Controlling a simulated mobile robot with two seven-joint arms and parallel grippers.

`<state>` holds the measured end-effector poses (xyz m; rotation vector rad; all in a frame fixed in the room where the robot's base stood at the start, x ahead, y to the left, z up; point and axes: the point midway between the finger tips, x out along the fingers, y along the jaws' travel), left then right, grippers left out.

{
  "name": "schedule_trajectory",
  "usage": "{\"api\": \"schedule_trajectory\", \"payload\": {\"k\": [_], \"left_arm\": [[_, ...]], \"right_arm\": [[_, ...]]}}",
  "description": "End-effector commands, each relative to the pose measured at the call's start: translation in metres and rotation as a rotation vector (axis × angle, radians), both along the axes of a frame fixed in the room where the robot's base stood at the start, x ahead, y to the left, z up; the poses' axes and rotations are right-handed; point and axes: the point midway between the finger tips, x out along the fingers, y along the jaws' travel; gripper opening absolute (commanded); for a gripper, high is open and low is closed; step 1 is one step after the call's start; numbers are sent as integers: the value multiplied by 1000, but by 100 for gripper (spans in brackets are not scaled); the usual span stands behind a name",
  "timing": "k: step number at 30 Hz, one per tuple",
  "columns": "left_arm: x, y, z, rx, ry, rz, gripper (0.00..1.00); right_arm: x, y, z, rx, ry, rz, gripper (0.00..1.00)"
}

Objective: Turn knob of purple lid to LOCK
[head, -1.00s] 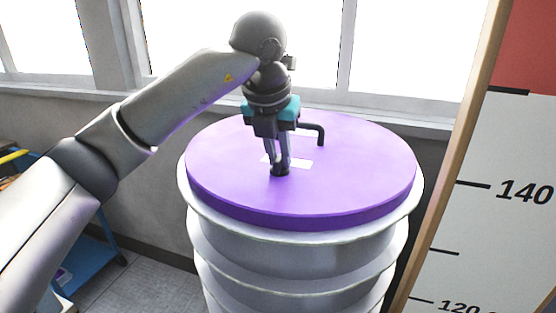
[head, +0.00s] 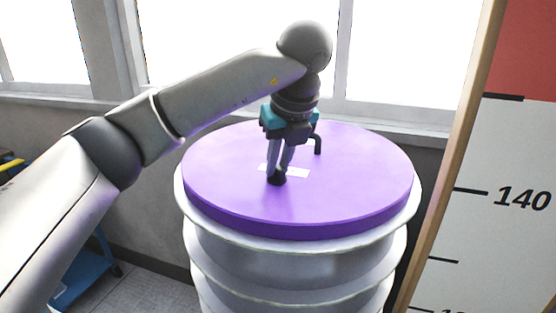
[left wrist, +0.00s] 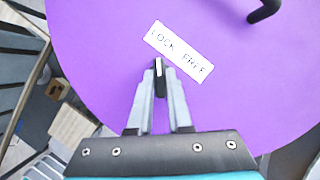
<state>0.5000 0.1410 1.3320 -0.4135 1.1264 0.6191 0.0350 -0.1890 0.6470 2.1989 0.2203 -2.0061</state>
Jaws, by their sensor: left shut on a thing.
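The purple lid (head: 340,200) sits on top of a white ribbed drum (head: 300,264). My left gripper (head: 277,178) points down at the lid and is shut on the small black knob (left wrist: 159,72), which shows between the fingertips in the left wrist view. A white label (left wrist: 180,52) reading "LOCK FREE" lies just past the knob; it also shows in the head view (head: 297,173). The knob's white mark points toward the label, nearer the word LOCK. A black bent handle (head: 317,145) stands on the lid behind my gripper. My right gripper is not in view.
A window and its sill (head: 390,124) are behind the drum. A tall board with height marks (head: 492,230) stands close on the right. A blue cart (head: 85,265) is at the lower left. The lid around the knob is clear.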

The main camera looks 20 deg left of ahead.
Motion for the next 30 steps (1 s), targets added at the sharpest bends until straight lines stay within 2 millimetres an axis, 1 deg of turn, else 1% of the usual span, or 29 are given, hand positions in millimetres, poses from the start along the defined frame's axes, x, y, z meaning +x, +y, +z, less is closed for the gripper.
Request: {"api": "schedule_trajectory", "payload": {"k": [7,17,18,24,25,26,30], "left_arm": [[0,0,1,-1,-2,32,0],[0,-1,1,-1,-1,31,0],[0,-1,1,-1,-1,31,21],[0,-1,0,0,0,30,43],[0,-1,0,0,0,30,46],[0,0,0,0,0,30,48],[0,0,0,-1,0,30,48]], "right_arm": [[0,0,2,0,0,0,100],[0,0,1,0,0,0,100],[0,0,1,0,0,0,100],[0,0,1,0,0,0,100],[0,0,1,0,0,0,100],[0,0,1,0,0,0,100],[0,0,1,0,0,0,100]]}}
